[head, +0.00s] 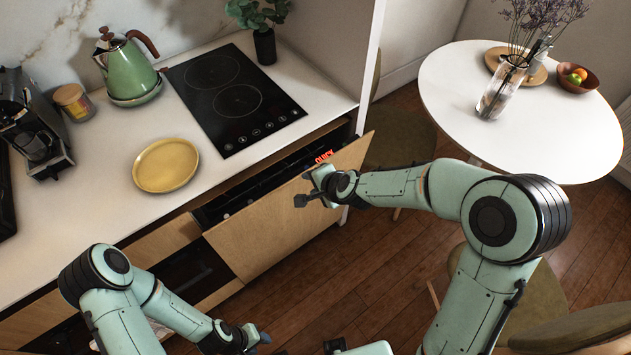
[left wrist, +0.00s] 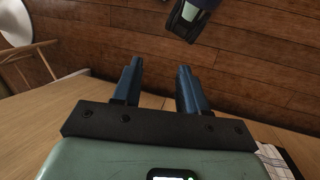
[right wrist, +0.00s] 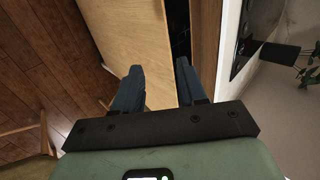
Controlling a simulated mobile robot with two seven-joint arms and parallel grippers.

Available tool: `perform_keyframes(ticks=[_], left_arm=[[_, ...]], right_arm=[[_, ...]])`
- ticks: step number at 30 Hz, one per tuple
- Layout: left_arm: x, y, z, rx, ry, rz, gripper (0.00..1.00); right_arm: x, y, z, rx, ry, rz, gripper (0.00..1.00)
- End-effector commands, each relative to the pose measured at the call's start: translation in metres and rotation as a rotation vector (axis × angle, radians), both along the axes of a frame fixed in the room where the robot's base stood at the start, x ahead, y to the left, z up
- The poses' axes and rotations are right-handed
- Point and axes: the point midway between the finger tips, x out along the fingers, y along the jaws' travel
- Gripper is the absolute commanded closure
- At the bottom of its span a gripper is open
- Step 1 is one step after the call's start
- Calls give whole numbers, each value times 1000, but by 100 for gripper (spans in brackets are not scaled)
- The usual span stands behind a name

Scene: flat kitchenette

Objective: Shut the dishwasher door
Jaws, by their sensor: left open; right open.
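The dishwasher door (head: 265,225) is a light wood panel under the counter. It stands ajar, its top leaning out from the counter front, with a dark gap and a red lit "QUICK" display behind its upper edge. My right gripper (head: 306,187) is open at the outer face of the door, near its upper right part; I cannot tell if it touches. In the right wrist view the panel (right wrist: 130,40) lies just beyond the spread, empty fingers (right wrist: 160,72). My left gripper (head: 267,342) is open and empty, low over the floor; its fingers (left wrist: 158,78) also show in the left wrist view.
The counter (head: 110,205) holds a yellow plate (head: 166,165), a green kettle (head: 130,68), a coffee machine (head: 32,125) and a black hob (head: 235,98). A round white table (head: 450,90) stands at the right, with chairs nearby. Wooden floor lies open before the door.

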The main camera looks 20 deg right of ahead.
Motion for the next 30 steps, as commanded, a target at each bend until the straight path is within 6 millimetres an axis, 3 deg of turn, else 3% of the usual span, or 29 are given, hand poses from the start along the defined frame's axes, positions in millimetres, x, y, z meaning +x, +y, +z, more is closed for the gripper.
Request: perform_keyframes(ticks=[12,14,16,20,23,30], left_arm=[[2,0,2,0,-2,0,57],[1,0,2,1,-2,1,57],[-2,1,-5,3,0,3,57],[-14,6,-40,16,0,17,57],[-17,14,-80,36,-15,36,57],[-2,36,-168,93,-76,88,57]], right_arm=[[-7,-3,9,0,-1,0,59],[-7,-3,8,0,-1,0,75],[-10,-6,0,0,6,-2,98],[-22,-23,-41,-7,39,-5,100],[-31,-46,-85,-13,70,-5,100],[-41,-105,-172,-26,98,19,100]])
